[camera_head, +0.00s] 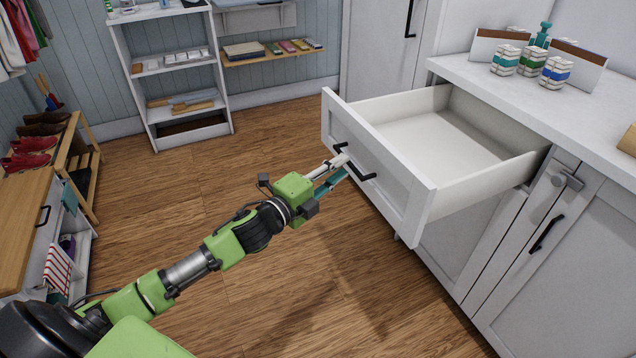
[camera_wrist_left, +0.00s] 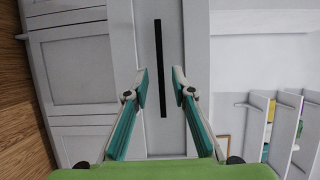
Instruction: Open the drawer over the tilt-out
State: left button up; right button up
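The white drawer (camera_head: 408,196) in the head view is pulled far out from under the white counter, and its inside looks empty. Its black bar handle (camera_head: 362,170) is on the drawer front. A white cabinet panel (camera_head: 455,242) lies below the drawer, partly hidden by it. My left gripper (camera_head: 341,169) is at the handle. In the left wrist view the black handle (camera_wrist_left: 159,60) runs between the two fingertips (camera_wrist_left: 161,84), with a gap on each side. The fingers are apart and not closed on it. My right gripper is in neither view.
Several small bottles (camera_head: 530,62) and boxes stand on the counter (camera_head: 480,80). A cabinet door (camera_head: 570,255) with a black handle is to the right. White shelves (camera_head: 180,75) stand at the back, a shoe rack (camera_head: 75,150) at left. The wooden floor (camera_head: 240,150) between is clear.

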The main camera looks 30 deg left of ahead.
pick_arm(q)
jog(key=v, duration=0.8)
dwell(0.4)
